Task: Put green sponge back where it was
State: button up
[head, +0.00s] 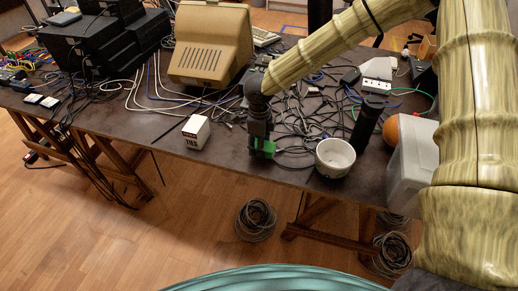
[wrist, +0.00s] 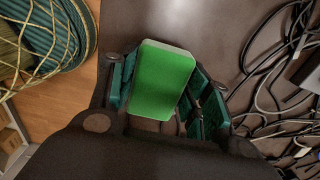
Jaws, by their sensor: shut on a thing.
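The green sponge (wrist: 161,79) is between the fingers of my gripper (wrist: 165,100) in the wrist view. My gripper is shut on it, with a teal-padded finger on each side. In the head view my gripper (head: 262,148) points down near the front edge of the dark table, and a green part of the sponge (head: 268,148) shows at its tip. I cannot tell whether the sponge touches the tabletop.
A white bowl (head: 335,157) stands just right of my gripper, with a black cylinder (head: 367,123) behind it. A small white box (head: 195,131) stands to the left. Tangled cables (head: 300,120) lie behind. Bare tabletop (head: 225,155) lies between box and gripper.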

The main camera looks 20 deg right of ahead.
notch_tip(320, 180, down, 3)
jog(key=shift+r, duration=0.15)
jog(key=shift+c, duration=0.2)
jog(key=o, duration=1)
jog(key=shift+c, duration=0.2)
jog(key=shift+r, duration=0.15)
notch_tip(320, 180, up, 12)
jog(key=shift+f, duration=0.1)
